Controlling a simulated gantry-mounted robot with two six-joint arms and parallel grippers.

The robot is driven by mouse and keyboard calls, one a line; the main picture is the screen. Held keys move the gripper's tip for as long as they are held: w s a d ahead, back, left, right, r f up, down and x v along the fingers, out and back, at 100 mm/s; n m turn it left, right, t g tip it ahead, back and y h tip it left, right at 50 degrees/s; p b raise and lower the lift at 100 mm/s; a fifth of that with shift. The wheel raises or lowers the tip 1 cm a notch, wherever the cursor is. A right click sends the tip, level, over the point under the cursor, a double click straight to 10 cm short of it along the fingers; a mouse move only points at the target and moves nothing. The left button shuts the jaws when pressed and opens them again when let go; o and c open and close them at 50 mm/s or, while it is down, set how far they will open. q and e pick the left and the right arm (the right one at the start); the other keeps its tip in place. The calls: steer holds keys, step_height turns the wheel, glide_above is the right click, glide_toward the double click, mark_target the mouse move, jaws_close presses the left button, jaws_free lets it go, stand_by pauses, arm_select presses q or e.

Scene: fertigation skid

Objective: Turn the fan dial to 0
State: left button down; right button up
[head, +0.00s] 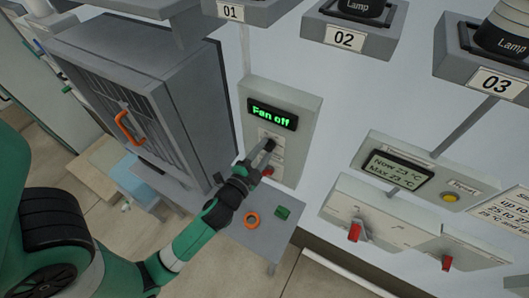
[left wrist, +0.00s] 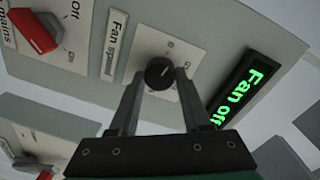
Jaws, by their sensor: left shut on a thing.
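The fan dial is a small black round knob (left wrist: 158,73) on a white plate labelled "Fan speed" in the left wrist view. It also shows, partly covered, in the head view (head: 270,144). My left gripper (left wrist: 158,82) is shut on the dial, one finger on each side. In the head view the left gripper (head: 265,151) reaches up to the panel from below. The green display (head: 272,115) above the dial reads "Fan off", as it does in the left wrist view (left wrist: 244,92). The dial's exact pointer position is too small to read. My right gripper is not in view.
A red switch (left wrist: 35,32) sits beside the dial on the same panel. A grey cabinet (head: 160,100) with an orange handle stands left of the arm. An orange ring (head: 252,219) and a green block (head: 283,212) lie below. A temperature box (head: 365,150) is at right.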

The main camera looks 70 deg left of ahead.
arm_select(q)
steer(key=shift+n+b, duration=0.4)
steer(key=shift+n, duration=0.7)
steer(key=shift+c, duration=1.8)
jaws_free()
steer(key=b+v, duration=0.4)
steer(key=v, duration=0.7)
steer(key=shift+s, duration=0.4)
